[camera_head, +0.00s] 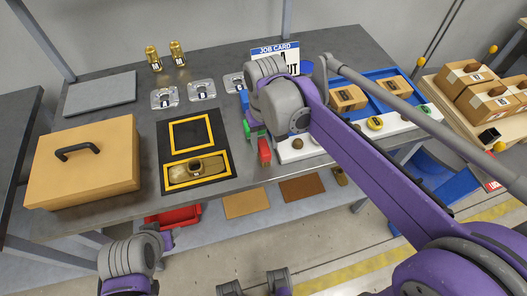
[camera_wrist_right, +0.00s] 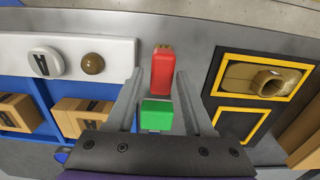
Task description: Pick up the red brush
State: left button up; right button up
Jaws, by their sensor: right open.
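The red brush (camera_head: 264,151) lies on the grey table near its front edge, just in front of my right wrist in the head view. In the right wrist view, the red brush (camera_wrist_right: 162,72) shows between and slightly beyond the fingertips of my right gripper (camera_wrist_right: 160,84). The gripper is open, with clear gaps to the brush on both sides. A green block (camera_wrist_right: 157,114) lies nearer the palm, between the fingers in that view. My right wrist covers part of this area in the head view. My left gripper is not in view; only left arm links show.
A black board with yellow frames (camera_head: 222,134) lies left of the brush, holding a brass part (camera_head: 196,168). A white strip (camera_head: 299,153) with round knobs and a blue tray with boxes (camera_head: 348,98) stand right. A tan case (camera_head: 84,163) stands far left.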

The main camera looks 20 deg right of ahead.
aim_at(264, 147)
notch_tip(264, 147, down, 5)
jog(key=shift+w+a+r, duration=0.1)
jog(key=shift+a, duration=0.05)
grip_shut()
